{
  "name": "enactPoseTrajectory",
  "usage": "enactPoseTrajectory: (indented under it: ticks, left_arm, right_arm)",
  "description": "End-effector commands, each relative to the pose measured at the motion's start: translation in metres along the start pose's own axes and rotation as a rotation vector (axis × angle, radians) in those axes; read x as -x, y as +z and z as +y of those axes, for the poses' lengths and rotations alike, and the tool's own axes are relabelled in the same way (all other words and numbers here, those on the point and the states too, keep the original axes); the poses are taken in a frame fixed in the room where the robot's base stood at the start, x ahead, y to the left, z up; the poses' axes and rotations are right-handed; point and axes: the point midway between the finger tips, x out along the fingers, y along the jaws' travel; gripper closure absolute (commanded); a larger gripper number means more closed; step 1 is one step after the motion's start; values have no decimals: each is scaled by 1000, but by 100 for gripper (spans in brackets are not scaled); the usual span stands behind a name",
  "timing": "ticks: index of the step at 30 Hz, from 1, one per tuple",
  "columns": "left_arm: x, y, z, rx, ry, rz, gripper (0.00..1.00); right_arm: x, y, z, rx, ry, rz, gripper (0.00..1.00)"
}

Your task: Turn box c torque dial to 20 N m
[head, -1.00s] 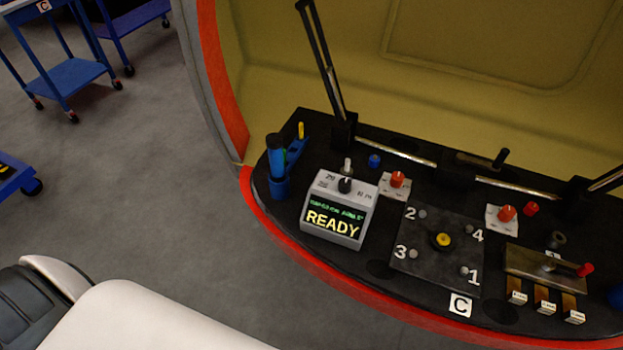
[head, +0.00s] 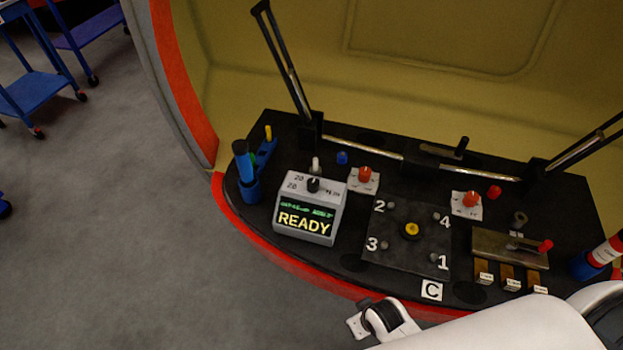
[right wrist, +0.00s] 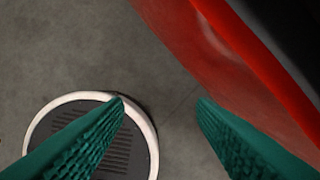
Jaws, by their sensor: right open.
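The grey torque box (head: 308,232) stands at the left of the black panel marked C (head: 432,290), its screen reading READY. A black torque dial (head: 313,185) sits on its top face beside small printed numbers, and I cannot tell its exact setting. My white right arm (head: 480,335) comes in from the lower right, its wrist end in front of the panel's red rim. In the right wrist view my right gripper (right wrist: 160,112) is open and empty, with its teal fingers apart over the floor beside the red rim (right wrist: 215,60). My left gripper is not in view.
A blue holder with a yellow-topped tool (head: 262,155) stands left of the box. Red knobs (head: 364,174), a numbered plate (head: 408,238) and a lever block (head: 510,250) lie to its right. Black uprights (head: 285,70) rise behind. Floor before the panel's left side is clear.

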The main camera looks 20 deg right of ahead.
Motion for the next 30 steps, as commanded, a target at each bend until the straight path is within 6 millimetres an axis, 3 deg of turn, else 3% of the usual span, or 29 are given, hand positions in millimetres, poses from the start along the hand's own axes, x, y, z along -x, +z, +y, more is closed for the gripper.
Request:
enactPoseTrajectory:
  ticks: [1, 6, 8, 15, 21, 25, 30]
  left_arm:
    - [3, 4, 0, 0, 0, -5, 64]
    - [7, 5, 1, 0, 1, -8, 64]
    - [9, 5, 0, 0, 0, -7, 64]
    - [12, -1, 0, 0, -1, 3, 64]
    - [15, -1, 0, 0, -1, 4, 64]
    - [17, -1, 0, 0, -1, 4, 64]
    - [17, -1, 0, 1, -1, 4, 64]
  right_arm:
    - [18, 10, -1, -2, -2, -13, 49]
    - [68, 33, -4, -8, -10, -43, 49]
    - [87, 58, -12, -14, -42, -112, 49]
    - [110, 159, -35, -56, -119, -478, 49]
    - [144, 228, -37, -40, -59, -771, 49]
    - [161, 251, -33, -17, 8, -884, 49]
    - [163, 264, -30, -11, 46, -924, 49]
